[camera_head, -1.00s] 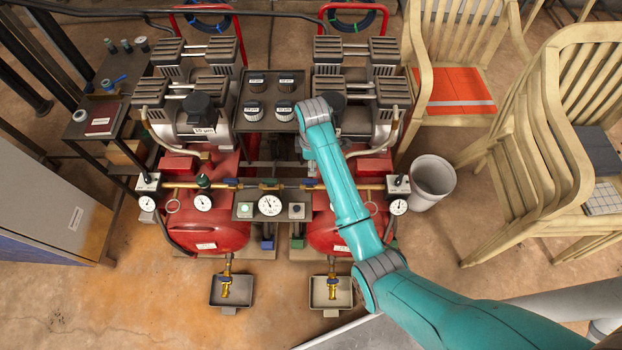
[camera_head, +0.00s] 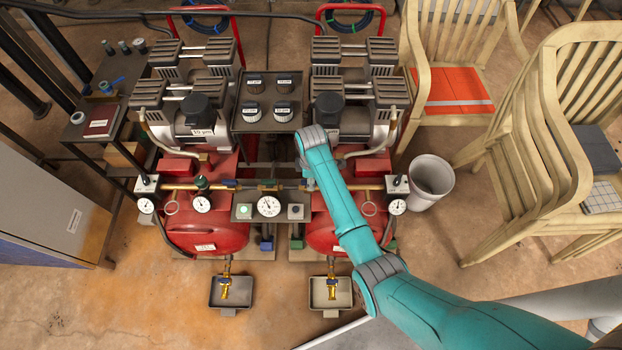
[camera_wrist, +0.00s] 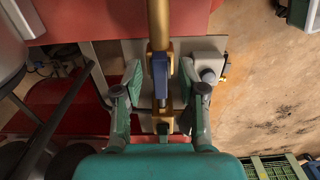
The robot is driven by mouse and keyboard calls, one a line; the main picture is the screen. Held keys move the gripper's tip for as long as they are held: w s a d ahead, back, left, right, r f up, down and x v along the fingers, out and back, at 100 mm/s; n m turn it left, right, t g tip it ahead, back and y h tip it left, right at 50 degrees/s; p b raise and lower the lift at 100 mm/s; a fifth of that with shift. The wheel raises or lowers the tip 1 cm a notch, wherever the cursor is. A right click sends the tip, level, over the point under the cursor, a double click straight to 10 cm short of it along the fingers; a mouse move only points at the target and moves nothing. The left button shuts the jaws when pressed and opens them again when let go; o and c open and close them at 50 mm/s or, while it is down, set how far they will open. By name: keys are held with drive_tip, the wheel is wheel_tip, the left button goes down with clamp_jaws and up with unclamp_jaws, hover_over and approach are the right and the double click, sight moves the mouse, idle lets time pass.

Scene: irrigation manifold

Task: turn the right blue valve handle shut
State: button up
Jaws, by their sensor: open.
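A blue valve handle (camera_wrist: 160,76) shows in the wrist view, lying in line with the brass pipe (camera_wrist: 158,22). My gripper (camera_wrist: 160,84) is open, with one finger on each side of the handle and a visible gap on both sides. I cannot tell whether the fingertips are level with the handle. In the head view my gripper (camera_head: 309,184) is at the brass pipe (camera_head: 335,187), right of the central gauge, and it mostly hides the valve there. Another blue handle (camera_head: 229,183) is on the pipe farther left.
Red tanks (camera_head: 208,238) lie below the pipe. A white bucket (camera_head: 431,180) and wooden chairs (camera_head: 545,165) stand at right. Two drip trays (camera_head: 331,305) sit in front.

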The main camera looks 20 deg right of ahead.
clamp_jaws()
drive_tip(key=shift+m, duration=0.4)
drive_tip(key=m, duration=0.4)
drive_tip(key=shift+s+a, duration=0.1)
drive_tip(key=m, duration=0.4)
drive_tip(key=shift+s+a, duration=0.1)
drive_tip(key=shift+a, duration=0.05)
drive_tip(key=m, duration=0.5)
drive_tip(key=shift+a, duration=0.15)
drive_tip(key=m, duration=0.4)
drive_tip(key=shift+a, duration=0.15)
